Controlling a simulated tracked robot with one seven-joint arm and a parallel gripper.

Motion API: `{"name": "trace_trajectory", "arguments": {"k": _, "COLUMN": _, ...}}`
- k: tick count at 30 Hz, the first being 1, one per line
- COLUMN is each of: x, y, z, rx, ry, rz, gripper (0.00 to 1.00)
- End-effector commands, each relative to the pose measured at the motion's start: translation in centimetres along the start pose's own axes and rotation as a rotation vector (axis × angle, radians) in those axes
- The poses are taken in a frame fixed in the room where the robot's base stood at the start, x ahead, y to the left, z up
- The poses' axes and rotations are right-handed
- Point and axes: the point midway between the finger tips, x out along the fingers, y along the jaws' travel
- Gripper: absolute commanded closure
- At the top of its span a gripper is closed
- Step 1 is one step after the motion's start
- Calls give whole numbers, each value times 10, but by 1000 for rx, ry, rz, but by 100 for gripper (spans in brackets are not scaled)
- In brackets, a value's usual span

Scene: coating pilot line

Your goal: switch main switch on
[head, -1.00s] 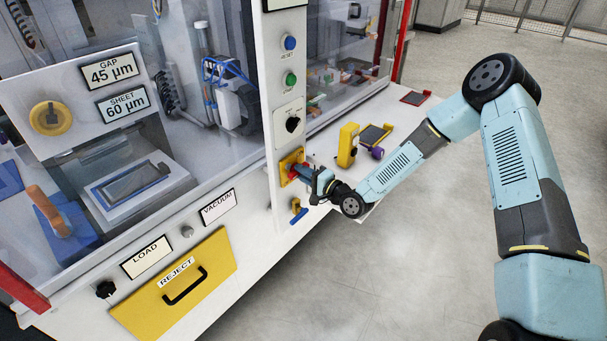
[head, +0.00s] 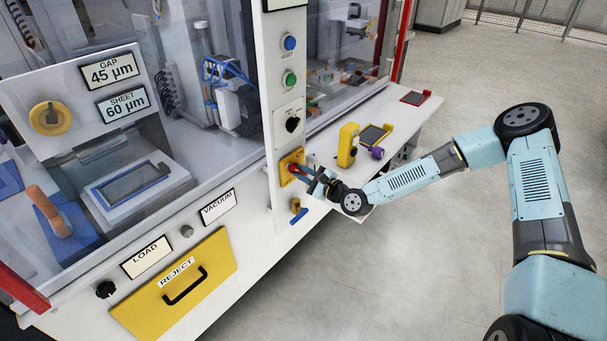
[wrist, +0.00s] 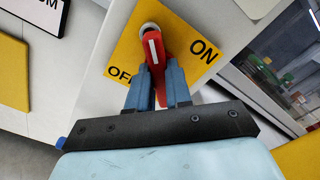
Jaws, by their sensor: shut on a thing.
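The main switch is a yellow plate (head: 285,178) with a red handle (head: 296,168), on the white machine post. In the wrist view the plate (wrist: 128,52) looks tilted, with OFF at lower left and ON at upper right. The red handle (wrist: 153,50), with a white line, runs down from its round pivot and points between the two words. My gripper (wrist: 159,88) is shut on the handle, with a blue finger on each side. The fingers hide the handle's lower end and part of OFF. In the head view my gripper (head: 311,180) reaches the handle from the right.
A black rotary knob (head: 292,124) and green and blue buttons are above the switch. A blue-and-yellow valve (head: 298,211) sits just below it. The floor at right is clear.

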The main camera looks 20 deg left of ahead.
Motion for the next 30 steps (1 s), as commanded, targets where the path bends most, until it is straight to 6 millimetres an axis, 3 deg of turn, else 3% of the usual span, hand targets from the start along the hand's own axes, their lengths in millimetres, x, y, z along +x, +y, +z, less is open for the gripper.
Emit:
{"name": "trace_trajectory", "arguments": {"k": 8, "x": -2, "y": 5, "z": -4, "rx": 31, "ry": 7, "rz": 8, "gripper": 100}}
{"name": "trace_trajectory", "arguments": {"k": 30, "x": -2, "y": 6, "z": -3, "rx": 698, "ry": 7, "rz": 8, "gripper": 100}}
